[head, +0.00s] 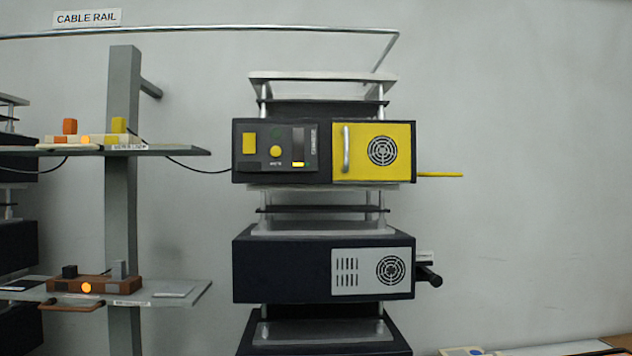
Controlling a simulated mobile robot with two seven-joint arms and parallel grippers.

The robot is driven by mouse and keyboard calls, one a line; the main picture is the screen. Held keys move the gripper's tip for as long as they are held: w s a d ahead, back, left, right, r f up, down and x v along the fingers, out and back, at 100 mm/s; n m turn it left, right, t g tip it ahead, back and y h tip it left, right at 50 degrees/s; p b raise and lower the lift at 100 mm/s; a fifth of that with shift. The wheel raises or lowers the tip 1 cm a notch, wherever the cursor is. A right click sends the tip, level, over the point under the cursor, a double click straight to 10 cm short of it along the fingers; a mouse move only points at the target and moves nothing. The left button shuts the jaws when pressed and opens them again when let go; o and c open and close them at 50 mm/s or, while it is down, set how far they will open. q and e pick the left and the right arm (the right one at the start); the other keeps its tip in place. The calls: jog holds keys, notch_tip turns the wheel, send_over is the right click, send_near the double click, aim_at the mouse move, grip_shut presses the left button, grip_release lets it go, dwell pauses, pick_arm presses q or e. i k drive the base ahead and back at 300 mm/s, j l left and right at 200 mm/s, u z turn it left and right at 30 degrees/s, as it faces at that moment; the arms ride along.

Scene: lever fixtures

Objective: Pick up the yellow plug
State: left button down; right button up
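A small upright yellow block (119,125), which looks like the yellow plug, stands at the right end of a pale strip (95,140) on the upper left shelf (175,151). A dark cable (190,166) runs from beside it to the dark unit with the yellow door (346,160). Whether the block sits in a socket is too small to tell. Neither of my grippers is in the head view.
An orange block (70,127) stands left of the yellow one. A grey post (123,230) carries the shelves. The lower shelf (185,292) holds a brown strip (98,284). A yellow bar (440,174) sticks out right of the unit. A rail (200,29) spans above.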

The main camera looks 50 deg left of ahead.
aim_at(118, 125)
jog(key=u, duration=2.55)
jog(key=j+z, duration=0.1)
jog(key=z, duration=0.4)
jog(key=i+j+z, duration=0.15)
jog(key=j+z, duration=0.2)
jog(key=i+j+z, duration=0.1)
jog(key=j+z, duration=0.2)
jog(key=j, duration=0.15)
jog(key=i+j+z, duration=0.1)
jog(key=j+z, duration=0.2)
jog(key=j, duration=0.55)
jog(key=j+z, duration=0.15)
jog(key=j, duration=1.6)
